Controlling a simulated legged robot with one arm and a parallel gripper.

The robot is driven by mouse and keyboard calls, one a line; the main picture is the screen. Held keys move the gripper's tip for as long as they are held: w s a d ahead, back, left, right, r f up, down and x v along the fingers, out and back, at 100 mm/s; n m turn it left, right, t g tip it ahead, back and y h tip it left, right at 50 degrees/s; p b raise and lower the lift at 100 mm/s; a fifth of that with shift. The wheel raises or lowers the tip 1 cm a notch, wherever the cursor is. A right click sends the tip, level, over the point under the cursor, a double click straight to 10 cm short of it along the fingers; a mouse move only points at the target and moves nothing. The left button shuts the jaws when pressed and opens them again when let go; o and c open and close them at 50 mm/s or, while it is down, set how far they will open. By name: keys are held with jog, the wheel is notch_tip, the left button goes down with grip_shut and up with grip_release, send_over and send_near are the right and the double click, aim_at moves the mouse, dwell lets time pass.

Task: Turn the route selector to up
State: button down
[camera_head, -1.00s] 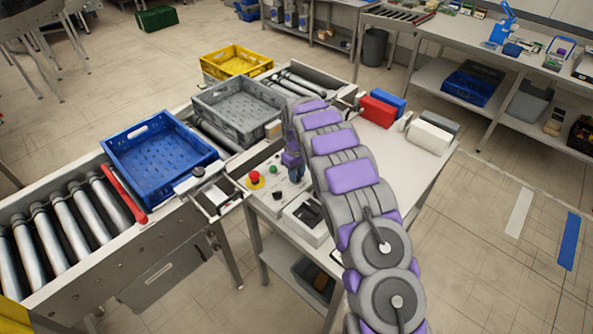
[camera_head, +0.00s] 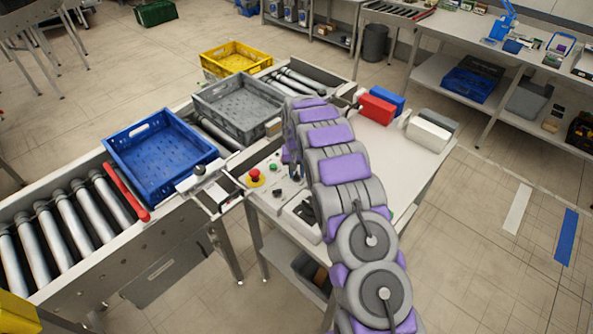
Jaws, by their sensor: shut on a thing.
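The control panel (camera_head: 264,188) sits on the near left corner of the white table. It carries a red emergency button (camera_head: 254,174) on a yellow base, a green button (camera_head: 273,167) and a small black knob (camera_head: 277,191). My gripper (camera_head: 294,177) points down at the panel's right side, right of the green button. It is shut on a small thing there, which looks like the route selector. The jaws and my arm hide the selector, so its pointing direction cannot be read.
A red bar (camera_head: 126,192) crosses the rollers. Red (camera_head: 377,108) and white (camera_head: 427,133) boxes stand on the table's right side.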

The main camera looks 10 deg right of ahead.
aim_at(296, 173)
jog(key=shift+w+r, duration=0.15)
dwell(0.3)
jog(key=c, duration=1.2)
grip_release()
notch_tip(296, 173, up, 17)
jog(key=shift+r+p, duration=0.1)
jog(key=shift+p, duration=0.45)
